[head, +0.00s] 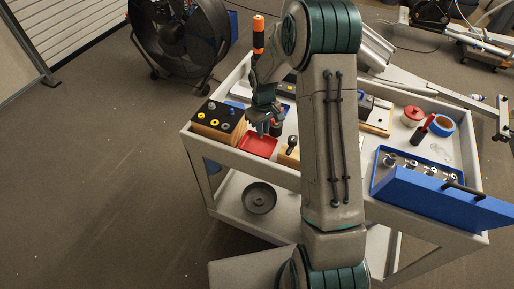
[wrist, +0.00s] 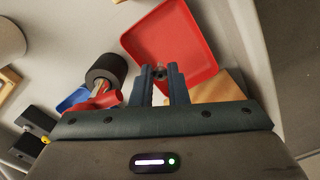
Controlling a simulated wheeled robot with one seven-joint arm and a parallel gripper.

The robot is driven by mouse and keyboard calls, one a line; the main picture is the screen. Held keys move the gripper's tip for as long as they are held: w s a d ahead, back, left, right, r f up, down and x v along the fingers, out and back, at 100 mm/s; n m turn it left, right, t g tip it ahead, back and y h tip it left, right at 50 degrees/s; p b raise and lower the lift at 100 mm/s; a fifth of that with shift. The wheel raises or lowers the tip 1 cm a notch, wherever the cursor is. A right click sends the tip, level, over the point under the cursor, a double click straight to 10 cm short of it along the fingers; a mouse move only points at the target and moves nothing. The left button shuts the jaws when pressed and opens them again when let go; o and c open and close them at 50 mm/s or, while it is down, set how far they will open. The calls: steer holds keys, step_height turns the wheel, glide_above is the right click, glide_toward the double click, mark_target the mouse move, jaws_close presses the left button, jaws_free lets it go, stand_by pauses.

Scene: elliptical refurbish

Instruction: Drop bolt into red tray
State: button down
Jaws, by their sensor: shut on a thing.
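The red tray (head: 258,146) lies on the cart top near its front left edge in the head view. In the wrist view the red tray (wrist: 188,32) spreads out beyond my fingertips. My gripper (head: 266,117) is above the cart at the tray's back edge in the head view. In the wrist view my gripper (wrist: 159,72) is shut on a small dark metal bolt (wrist: 160,74), which shows between the fingertips. The bolt appears against the tray's near part in that view. Its height above the tray is hard to tell. In the head view the bolt is not distinguishable.
A wooden block with colored pieces (head: 218,121) stands left of the tray. In the wrist view a black cylinder (wrist: 106,70) and a wooden block (wrist: 219,88) flank my fingers. A blue case (head: 435,190), blue tape (head: 442,125) and red lidded item (head: 412,115) are at right.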

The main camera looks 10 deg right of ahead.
steer(key=shift+f+b, duration=0.55)
steer(key=shift+f, duration=0.8)
steer(key=shift+d, duration=0.1)
steer(key=c, duration=1.3)
jaws_free()
steer(key=shift+c, duration=0.2)
steer(key=shift+r, duration=0.1)
step_height(320, 180, up, 14)
steer(key=b, duration=0.1)
